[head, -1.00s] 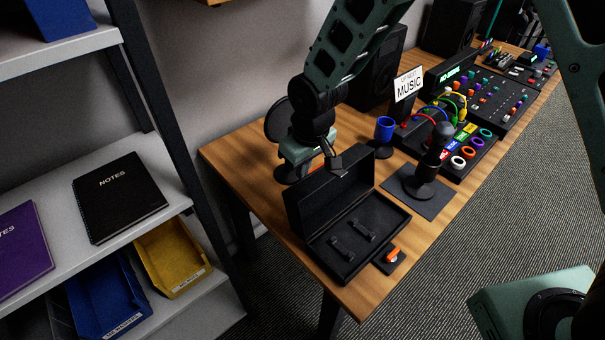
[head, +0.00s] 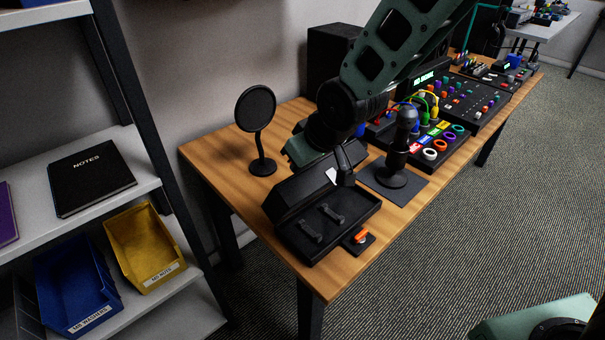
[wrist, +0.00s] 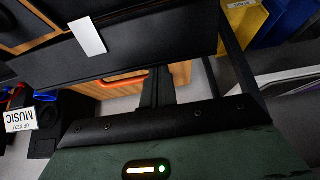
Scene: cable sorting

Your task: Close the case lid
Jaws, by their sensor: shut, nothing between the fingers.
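The black case stands on the wooden table in the head view. Its open base (head: 350,215) holds two dark pieces (head: 313,230) side by side. Its lid (head: 295,195) is tilted forward, part way down, with the base's inside still showing. My gripper (head: 345,168) is shut and empty at the right part of the lid, and appears to be against or very close to it; contact is hard to tell. In the wrist view the lid (wrist: 150,45) fills the top as a dark panel with a white label (wrist: 88,36), and my dark fingers (wrist: 155,88) point at it.
An orange piece on a small dark pad (head: 360,238) lies at the case's front right. A round-headed stand (head: 258,130) is behind the case at left. A black stand on a mat (head: 398,165) is close on the right. Shelving with bins (head: 145,240) stands left.

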